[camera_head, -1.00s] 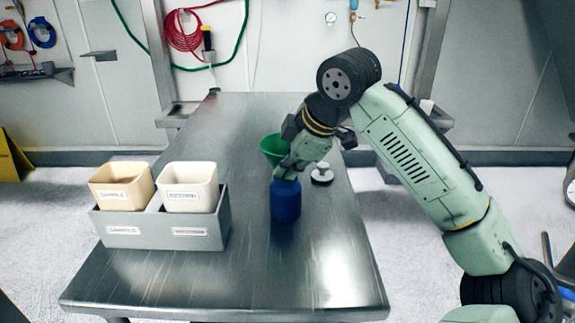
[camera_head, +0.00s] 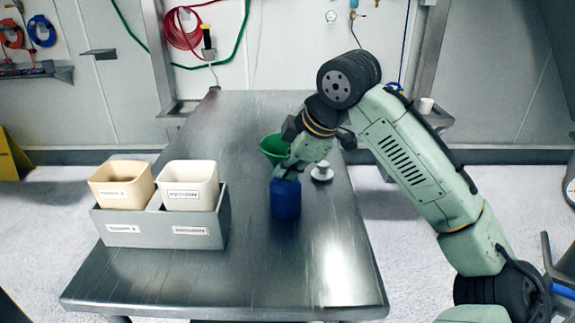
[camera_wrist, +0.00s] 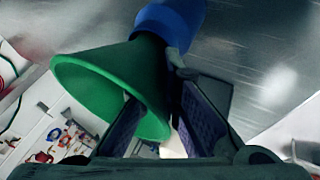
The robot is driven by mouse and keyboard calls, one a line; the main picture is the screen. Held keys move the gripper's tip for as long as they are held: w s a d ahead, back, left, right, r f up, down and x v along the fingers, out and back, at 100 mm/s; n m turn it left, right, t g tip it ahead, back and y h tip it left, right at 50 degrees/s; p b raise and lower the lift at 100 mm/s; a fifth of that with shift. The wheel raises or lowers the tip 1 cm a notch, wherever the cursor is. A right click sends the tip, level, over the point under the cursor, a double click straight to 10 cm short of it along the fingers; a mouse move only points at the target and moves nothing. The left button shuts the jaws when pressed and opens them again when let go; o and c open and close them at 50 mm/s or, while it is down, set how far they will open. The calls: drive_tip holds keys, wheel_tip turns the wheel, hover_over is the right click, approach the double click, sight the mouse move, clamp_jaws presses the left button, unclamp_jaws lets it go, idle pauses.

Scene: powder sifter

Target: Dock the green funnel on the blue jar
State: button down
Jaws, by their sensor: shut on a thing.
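The blue jar (camera_head: 286,202) stands upright on the steel table, right of the grey bin holder. My gripper (camera_head: 286,170) is just above the jar's top and is shut on the green funnel (camera_head: 272,146). The funnel's wide mouth shows behind and left of the fingers in the head view. In the wrist view the funnel (camera_wrist: 95,82) fills the left, its narrow end toward the jar (camera_wrist: 170,22). The fingers (camera_wrist: 165,110) show beside the funnel. The fingers hide the meeting of spout and jar mouth, so I cannot tell whether they touch.
A grey holder (camera_head: 160,236) with a tan bin (camera_head: 122,184) and a cream bin (camera_head: 190,184) stands on the table's left. A small white knobbed disc (camera_head: 322,173) lies right of the jar. The table's front and far parts are clear.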

drive_tip(key=shift+f, duration=0.3)
drive_tip(key=c, duration=2.1)
unclamp_jaws()
drive_tip(key=shift+o, duration=0.2)
drive_tip(key=p+v, duration=0.4)
drive_tip(key=v, duration=0.7)
drive_tip(key=shift+p, duration=0.4)
